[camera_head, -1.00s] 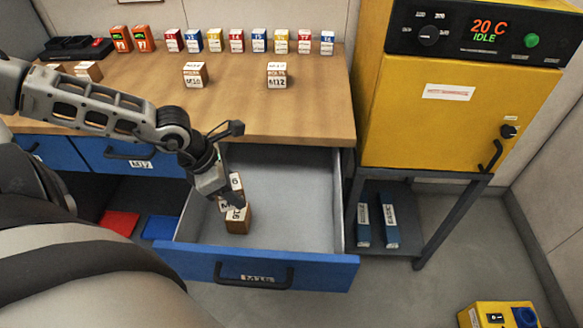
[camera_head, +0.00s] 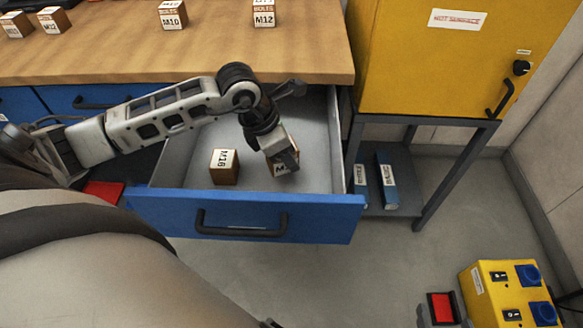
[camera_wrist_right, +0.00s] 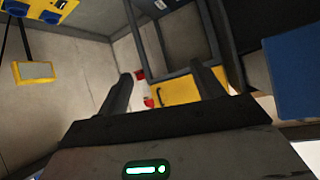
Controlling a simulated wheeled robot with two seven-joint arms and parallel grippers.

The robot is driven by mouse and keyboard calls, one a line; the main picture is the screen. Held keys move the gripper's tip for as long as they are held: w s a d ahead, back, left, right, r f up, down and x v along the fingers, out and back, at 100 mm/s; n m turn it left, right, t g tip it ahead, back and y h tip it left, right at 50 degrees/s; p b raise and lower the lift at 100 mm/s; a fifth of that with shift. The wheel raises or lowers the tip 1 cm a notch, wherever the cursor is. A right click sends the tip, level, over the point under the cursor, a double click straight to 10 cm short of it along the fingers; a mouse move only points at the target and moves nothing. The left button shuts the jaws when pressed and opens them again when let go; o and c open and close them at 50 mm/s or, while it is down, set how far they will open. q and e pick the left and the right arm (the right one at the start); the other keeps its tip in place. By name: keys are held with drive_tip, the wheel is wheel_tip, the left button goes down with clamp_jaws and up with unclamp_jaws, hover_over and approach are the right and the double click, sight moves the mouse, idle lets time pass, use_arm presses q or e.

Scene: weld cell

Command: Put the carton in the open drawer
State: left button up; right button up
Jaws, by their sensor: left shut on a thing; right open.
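The blue-fronted drawer (camera_head: 170,206) under the bench is pulled open, with a grey interior. My left gripper (camera_head: 284,156) is inside its outline, on the right side, shut on a small white-and-brown carton (camera_head: 283,169). The gripper covers much of this carton, and I cannot tell whether it touches the drawer floor. A second carton marked M16 (camera_head: 224,167) stands in the drawer to the left, apart from the held one. My right gripper (camera_wrist_right: 163,88) shows in the right wrist view, open with nothing between its fingers.
Cartons M10 (camera_head: 173,15) and M12 (camera_head: 264,13) stand on the wooden bench (camera_head: 190,60). A yellow control box (camera_head: 509,293) is at lower right.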

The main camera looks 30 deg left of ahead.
use_arm(q)
drive_tip(key=shift+w+d+f, duration=0.25)
drive_tip(key=shift+w+f, duration=0.05)
drive_tip(key=shift+f, duration=0.1)
drive_tip(key=f+b, duration=0.1)
drive_tip(key=f, duration=0.1)
drive_tip(key=f+b, duration=0.1)
drive_tip(key=shift+w+d+f+b, duration=0.2)
drive_tip(key=shift+f+b, duration=0.15)
drive_tip(key=shift+f, duration=0.05)
drive_tip(key=shift+r, duration=0.1)
drive_tip(key=o, duration=1.3)
drive_tip(key=shift+s, duration=0.1)
drive_tip(key=v, duration=1.2)
drive_tip(key=shift+p, duration=0.3)
drive_tip(key=shift+r, duration=0.1)
